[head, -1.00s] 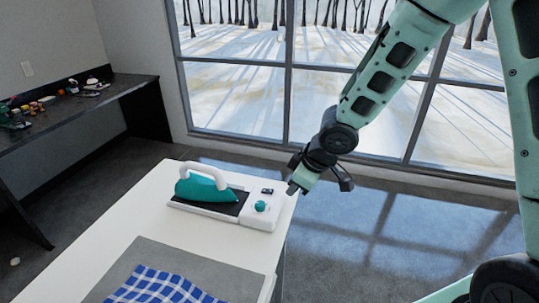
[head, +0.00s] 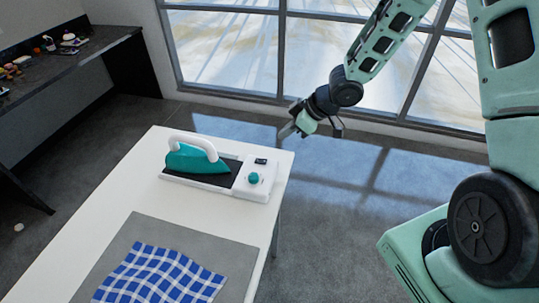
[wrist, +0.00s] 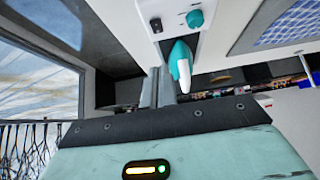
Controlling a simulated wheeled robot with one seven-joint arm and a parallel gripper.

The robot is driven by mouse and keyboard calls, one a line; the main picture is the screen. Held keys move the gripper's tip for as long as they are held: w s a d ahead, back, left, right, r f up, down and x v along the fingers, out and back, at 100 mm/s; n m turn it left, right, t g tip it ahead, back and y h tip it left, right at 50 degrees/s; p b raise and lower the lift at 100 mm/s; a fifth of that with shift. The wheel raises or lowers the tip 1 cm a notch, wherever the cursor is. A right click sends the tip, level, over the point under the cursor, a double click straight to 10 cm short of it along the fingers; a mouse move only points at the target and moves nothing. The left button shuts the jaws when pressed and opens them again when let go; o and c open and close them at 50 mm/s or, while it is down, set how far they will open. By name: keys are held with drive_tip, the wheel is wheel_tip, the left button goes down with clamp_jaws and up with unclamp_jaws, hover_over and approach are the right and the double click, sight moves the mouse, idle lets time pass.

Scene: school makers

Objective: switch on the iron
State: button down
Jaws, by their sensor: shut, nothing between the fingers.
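The teal iron (head: 197,159) with a white handle rests on the dark pad of its white base (head: 207,184) on the table. The base's right end has a teal dial (head: 254,179) and a small black switch (head: 261,161). My gripper (head: 286,131) is shut and empty, in the air beyond the table's far right corner, apart from the base. In the wrist view its fingers (wrist: 157,85) are together. That view also shows the iron (wrist: 180,66), the dial (wrist: 195,18) and the switch (wrist: 157,25).
The white table (head: 145,190) bears a grey mat (head: 150,227) with a blue checked cloth (head: 160,275). A dark workbench (head: 75,60) with small items stands at the left. A large window (head: 230,50) is behind. The floor right of the table is clear.

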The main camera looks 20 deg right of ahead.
hover_over(265, 161)
drive_tip(key=f, duration=0.4)
drive_tip(key=s+f, duration=0.1)
drive_tip(key=f, duration=0.1)
drive_tip(key=shift+d+f, duration=0.35)
wheel_tip(265, 161, down, 2)
drive_tip(key=shift+d+f+p, duration=0.15)
drive_tip(key=shift+f+p, duration=0.05)
drive_tip(key=shift+p, duration=0.2)
drive_tip(key=shift+d+f, duration=0.1)
drive_tip(key=shift+f, duration=0.75)
drive_tip(key=shift+s+d+f+b, duration=0.1)
drive_tip(key=shift+f+b, duration=0.25)
drive_tip(key=shift+f, duration=0.1)
drive_tip(key=shift+r, duration=0.2)
drive_tip(key=shift+r+p, duration=0.7)
drive_tip(key=shift+p, duration=0.1)
